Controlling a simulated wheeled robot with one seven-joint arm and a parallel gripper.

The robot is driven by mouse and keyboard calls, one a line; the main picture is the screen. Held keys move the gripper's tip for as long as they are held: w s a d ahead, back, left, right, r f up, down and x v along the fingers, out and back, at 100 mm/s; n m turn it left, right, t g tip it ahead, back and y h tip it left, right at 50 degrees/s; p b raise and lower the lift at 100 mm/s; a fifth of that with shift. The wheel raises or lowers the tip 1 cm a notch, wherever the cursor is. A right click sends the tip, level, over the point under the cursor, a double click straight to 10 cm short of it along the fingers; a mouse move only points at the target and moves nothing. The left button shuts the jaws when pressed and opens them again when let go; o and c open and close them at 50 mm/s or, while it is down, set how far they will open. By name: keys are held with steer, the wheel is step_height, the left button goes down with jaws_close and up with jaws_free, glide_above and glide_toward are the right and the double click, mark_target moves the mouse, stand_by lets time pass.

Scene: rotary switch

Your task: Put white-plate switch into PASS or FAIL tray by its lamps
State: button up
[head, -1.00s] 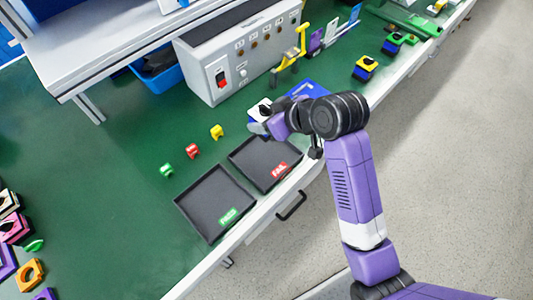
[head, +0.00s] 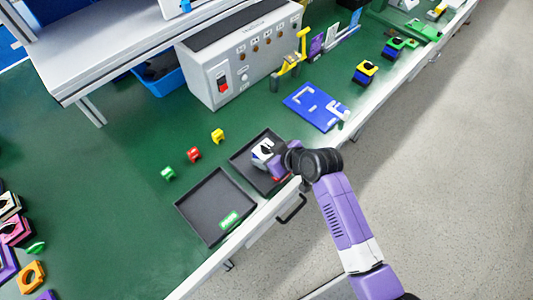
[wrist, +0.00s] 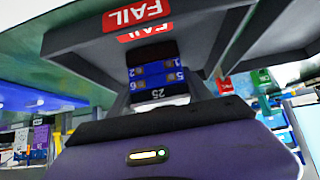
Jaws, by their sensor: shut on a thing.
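The white-plate switch (head: 263,149) is in my gripper (head: 273,157), over the FAIL tray (head: 242,159) in the head view. My gripper is shut on it. In the wrist view the switch's blue numbered body (wrist: 155,75) shows in front of the FAIL label (wrist: 145,13). I cannot tell whether the switch touches the tray floor. The PASS tray (head: 200,200) lies to the left, empty, with a green label. The grey test box (head: 235,70) carries several small lamps (head: 254,43); I cannot tell if any is lit.
A blue fixture board (head: 313,103) lies empty right of the trays. Green (head: 168,173), red (head: 194,153) and yellow (head: 217,135) small parts lie behind the trays. A yellow toggle clamp (head: 293,58) stands by the test box. The table's front edge is close to the trays.

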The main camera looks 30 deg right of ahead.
steer(key=shift+f, duration=0.15)
steer(key=o, duration=1.5)
steer(key=shift+o, duration=0.2)
